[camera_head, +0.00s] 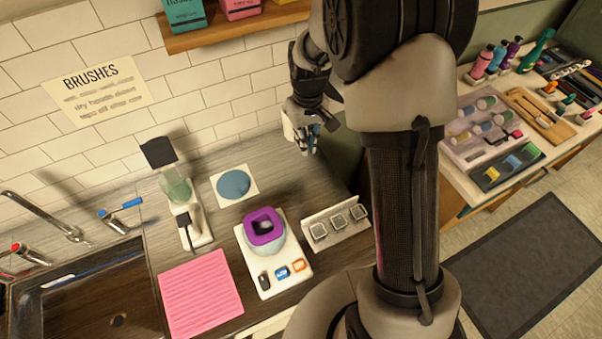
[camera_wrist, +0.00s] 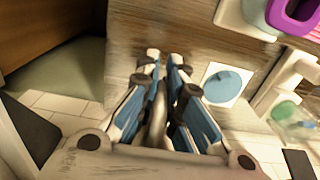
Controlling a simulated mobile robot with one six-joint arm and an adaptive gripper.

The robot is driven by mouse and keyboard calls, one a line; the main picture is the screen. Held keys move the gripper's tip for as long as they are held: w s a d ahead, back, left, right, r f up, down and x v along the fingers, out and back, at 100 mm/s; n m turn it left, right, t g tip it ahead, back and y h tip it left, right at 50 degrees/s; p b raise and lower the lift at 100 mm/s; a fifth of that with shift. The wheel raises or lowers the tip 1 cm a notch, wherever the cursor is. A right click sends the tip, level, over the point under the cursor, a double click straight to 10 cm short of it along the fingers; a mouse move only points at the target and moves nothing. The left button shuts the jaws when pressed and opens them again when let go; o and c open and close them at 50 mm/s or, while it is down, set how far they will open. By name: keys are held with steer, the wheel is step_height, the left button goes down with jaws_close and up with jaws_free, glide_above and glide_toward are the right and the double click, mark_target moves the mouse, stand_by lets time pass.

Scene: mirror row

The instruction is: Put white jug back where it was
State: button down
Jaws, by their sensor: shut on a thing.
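My gripper (camera_head: 308,148) hangs over the far right part of the grey counter, near the tiled wall. In the wrist view its white and blue fingers (camera_wrist: 163,95) are shut on a narrow grey thing (camera_wrist: 156,112). The fingers hide most of this thing, and I cannot tell whether it is the white jug. No white jug shows clearly elsewhere. A blue disc on a white square card (camera_head: 235,185) lies on the counter, left of and below my gripper in the head view. The card also shows in the wrist view (camera_wrist: 225,84), right of the fingers.
A clear greenish vessel (camera_head: 177,188), a white rack of squares (camera_head: 334,223) and a pink mat (camera_head: 201,292) stand nearby. The sink (camera_head: 80,295) is left. A shelf (camera_head: 235,27) overhangs the wall.

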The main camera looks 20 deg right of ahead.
mark_target(305, 186)
step_height(305, 186, down, 18)
steer(key=b, duration=0.3)
steer(key=shift+f, duration=0.2)
steer(key=shift+f+b, duration=0.15)
steer(key=shift+b, duration=0.15)
steer(key=c, duration=2.1)
jaws_free()
steer(key=shift+c, duration=0.2)
steer(key=o, duration=0.4)
